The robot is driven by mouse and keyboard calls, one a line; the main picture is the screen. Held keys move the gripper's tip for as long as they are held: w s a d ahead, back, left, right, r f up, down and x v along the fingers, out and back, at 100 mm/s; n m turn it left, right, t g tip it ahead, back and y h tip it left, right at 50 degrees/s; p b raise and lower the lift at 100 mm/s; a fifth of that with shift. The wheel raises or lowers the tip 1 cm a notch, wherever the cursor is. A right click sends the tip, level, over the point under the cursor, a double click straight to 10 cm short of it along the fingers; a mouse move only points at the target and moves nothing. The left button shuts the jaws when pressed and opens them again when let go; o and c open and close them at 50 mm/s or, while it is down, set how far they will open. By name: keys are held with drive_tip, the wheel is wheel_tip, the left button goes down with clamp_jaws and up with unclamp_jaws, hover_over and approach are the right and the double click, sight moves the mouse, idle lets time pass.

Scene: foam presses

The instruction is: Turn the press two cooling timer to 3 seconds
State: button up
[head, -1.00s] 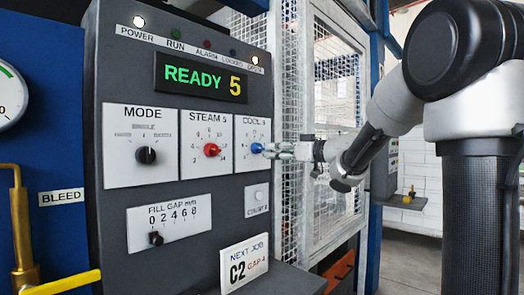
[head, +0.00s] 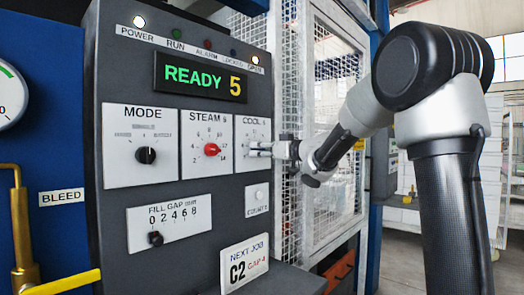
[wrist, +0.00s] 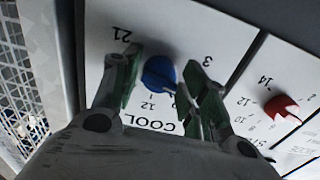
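The cooling dial is a white plate (head: 258,124) marked COOL on the right of the grey press panel. Its blue knob (wrist: 158,73) shows in the wrist view, where the plate appears roughly upside down, with 3 and 21 readable. My gripper (head: 259,149) is at this dial, and its fingers hide the knob in the head view. In the wrist view my gripper (wrist: 162,82) is open, with one green-padded finger on each side of the knob and a narrow gap showing. I cannot make out the knob's pointer setting.
The STEAM dial with its red knob (head: 212,149) is just left of the cooling dial. The MODE knob (head: 146,155), fill gap slider (head: 156,238) and white button (head: 258,194) are nearby. The display (head: 200,77) reads READY 5. A mesh guard (head: 318,130) stands close on the right.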

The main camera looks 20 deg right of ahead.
drive_tip(key=c, duration=0.5)
drive_tip(key=n, duration=0.3)
drive_tip(key=shift+n, duration=2.4)
drive_tip(key=o, duration=1)
